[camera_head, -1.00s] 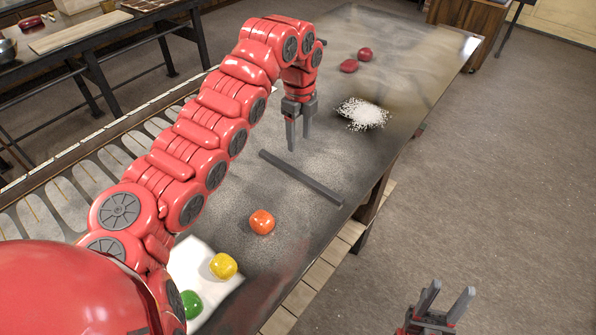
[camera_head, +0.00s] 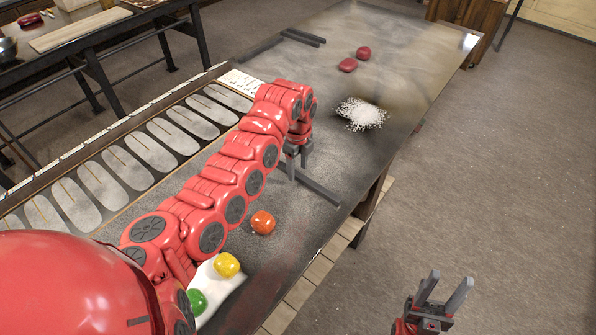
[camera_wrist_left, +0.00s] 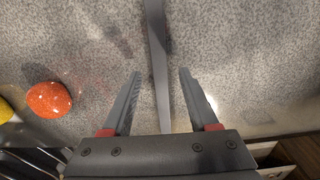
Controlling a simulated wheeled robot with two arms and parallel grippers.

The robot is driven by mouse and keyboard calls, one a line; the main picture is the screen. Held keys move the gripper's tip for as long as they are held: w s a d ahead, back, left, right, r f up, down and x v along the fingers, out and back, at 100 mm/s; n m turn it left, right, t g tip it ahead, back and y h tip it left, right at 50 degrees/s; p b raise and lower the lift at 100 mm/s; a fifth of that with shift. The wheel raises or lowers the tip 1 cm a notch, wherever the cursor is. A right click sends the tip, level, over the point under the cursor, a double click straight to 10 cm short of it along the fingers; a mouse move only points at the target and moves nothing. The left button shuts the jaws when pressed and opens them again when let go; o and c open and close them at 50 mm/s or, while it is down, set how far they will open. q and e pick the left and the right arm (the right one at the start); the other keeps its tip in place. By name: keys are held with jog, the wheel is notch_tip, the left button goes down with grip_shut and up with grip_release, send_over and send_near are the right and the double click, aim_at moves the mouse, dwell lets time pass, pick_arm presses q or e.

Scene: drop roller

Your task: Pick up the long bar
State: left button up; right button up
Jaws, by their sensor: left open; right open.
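The long bar (camera_head: 318,189) is a thin dark grey bar lying on the table. In the left wrist view the bar (camera_wrist_left: 158,62) runs lengthwise between the two fingers, with space on both sides. My left gripper (camera_head: 292,174) is open and points down at the bar; it also shows in the left wrist view (camera_wrist_left: 159,84). I cannot tell how far above the bar the fingertips are. My right gripper (camera_head: 446,283) is open and empty, out over the floor right of the table.
An orange lump (camera_head: 263,222) lies near the bar. Yellow (camera_head: 227,265) and green (camera_head: 197,302) lumps are on a white sheet (camera_head: 222,288). White powder (camera_head: 361,113), red lumps (camera_head: 348,65) and dark bars (camera_head: 303,37) lie farther back. The table's right edge is near the bar.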

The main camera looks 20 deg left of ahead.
pick_arm(q)
notch_tip(320, 180, down, 2)
jog(key=c, duration=0.9)
grip_shut()
jog(key=shift+r, duration=0.15)
